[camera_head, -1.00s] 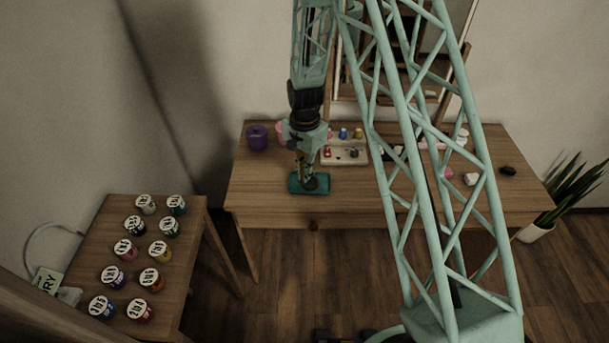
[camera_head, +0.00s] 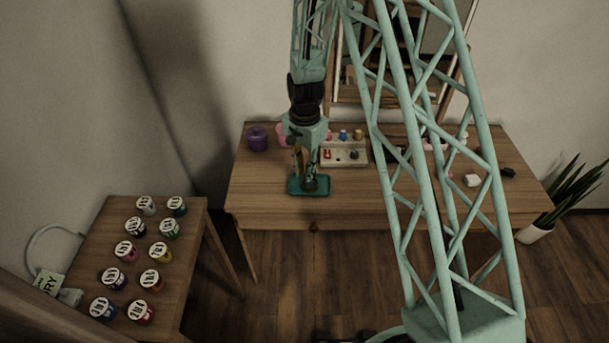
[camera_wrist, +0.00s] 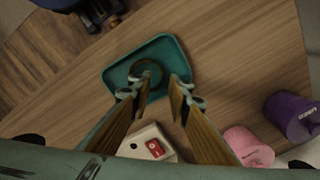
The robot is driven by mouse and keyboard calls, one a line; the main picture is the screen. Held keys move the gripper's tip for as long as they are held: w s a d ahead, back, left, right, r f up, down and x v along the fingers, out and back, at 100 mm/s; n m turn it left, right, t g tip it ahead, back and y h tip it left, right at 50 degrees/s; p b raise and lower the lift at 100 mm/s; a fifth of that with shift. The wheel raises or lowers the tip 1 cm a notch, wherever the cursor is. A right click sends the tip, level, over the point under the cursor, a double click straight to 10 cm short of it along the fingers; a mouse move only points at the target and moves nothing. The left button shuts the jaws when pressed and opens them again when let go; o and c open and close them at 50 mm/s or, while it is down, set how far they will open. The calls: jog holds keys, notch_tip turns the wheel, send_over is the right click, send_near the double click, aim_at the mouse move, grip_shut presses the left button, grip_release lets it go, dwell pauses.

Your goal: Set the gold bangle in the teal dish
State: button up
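The teal dish (camera_head: 323,186) lies near the front left of the far table; it also shows in the wrist view (camera_wrist: 172,52). The gold bangle (camera_wrist: 154,66) looks like a dark brownish ring and lies flat inside the dish, apart from its walls. In the head view it is too small and dark to make out clearly. My gripper (camera_wrist: 158,89) is over the near side of the dish, pointing down. Its two fingers are spread apart with nothing between them. In the head view my gripper (camera_head: 305,171) hangs just above the dish.
A purple jar (camera_head: 257,139) and a pink jar (camera_wrist: 248,145) stand to the left in the head view. A side table (camera_head: 190,213) at lower left holds several labelled jars. Bare wood surrounds the dish's front.

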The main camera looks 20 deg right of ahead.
notch_tip(320, 180, up, 10)
jog(key=shift+p, duration=0.45)
dwell(1.0)
jog(key=s+r+n+t, duration=0.1)
jog(key=s+r+n, duration=0.1)
jog(key=s+r, duration=0.6)
jog(key=s+r+n, duration=0.2)
jog(key=s+r, duration=0.2)
jog(key=r, duration=0.8)
jog(key=s+r+n+t, duration=0.1)
jog(key=s+r+n, duration=0.1)
jog(key=s+r, duration=0.6)
jog(key=s+r+n, duration=0.1)
jog(key=s+r, duration=0.2)
jog(key=s, duration=0.5)
jog(key=s+d+r+n+t, duration=0.1)
jog(key=s+r, duration=0.3)
jog(key=s, duration=0.4)
jog(key=s+r+n, duration=0.3)
jog(key=s, duration=0.5)
jog(key=shift+d+r+t, duration=0.2)
jog(key=shift+r+t, duration=0.15)
jog(key=shift+t, duration=0.05)
